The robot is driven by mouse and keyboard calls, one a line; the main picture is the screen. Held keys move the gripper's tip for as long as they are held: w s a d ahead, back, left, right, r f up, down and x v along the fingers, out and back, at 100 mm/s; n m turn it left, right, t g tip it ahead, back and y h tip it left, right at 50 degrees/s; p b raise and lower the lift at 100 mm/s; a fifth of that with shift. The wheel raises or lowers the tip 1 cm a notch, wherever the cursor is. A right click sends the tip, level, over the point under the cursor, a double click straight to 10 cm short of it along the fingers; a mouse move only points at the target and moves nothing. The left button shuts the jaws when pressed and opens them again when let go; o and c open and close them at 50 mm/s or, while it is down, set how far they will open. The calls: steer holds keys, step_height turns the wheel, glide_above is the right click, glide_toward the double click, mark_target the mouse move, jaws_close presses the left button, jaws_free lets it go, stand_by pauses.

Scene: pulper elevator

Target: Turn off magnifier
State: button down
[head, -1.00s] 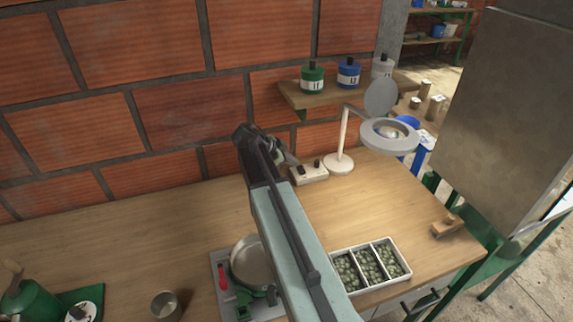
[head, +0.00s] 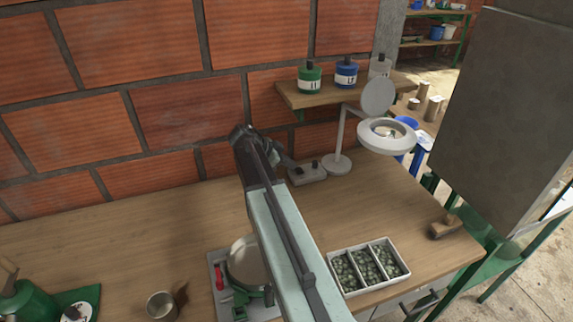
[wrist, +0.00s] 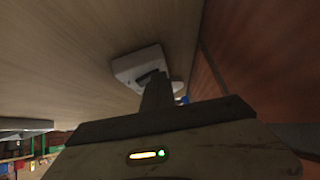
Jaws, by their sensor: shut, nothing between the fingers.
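The magnifier (head: 387,136) is a white ring lens on a bent arm with a round base, at the back right of the bench, its round lid raised.
A shelf (head: 340,92) with several labelled bottles hangs above the box. A three-part tray of green beans (head: 335,252), a pan scale (head: 217,284) and a wooden block (head: 446,228) stand on the bench.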

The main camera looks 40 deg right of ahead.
steer(key=shift+s+a+r, duration=0.15)
steer(key=shift+s+r, duration=0.1)
steer(key=shift+s, duration=0.45)
steer(key=shift+w+r+p, duration=0.1)
steer(key=shift+r+p, duration=0.35)
steer(key=shift+p, duration=0.15)
steer(key=r+p, duration=0.3)
steer(key=shift+w+r+p, duration=0.3)
steer(key=shift+w, duration=0.1)
steer(key=w+p+v, duration=0.2)
steer(key=p+v, duration=0.4)
steer(key=v, duration=0.3)
steer(key=shift+w, duration=0.1)
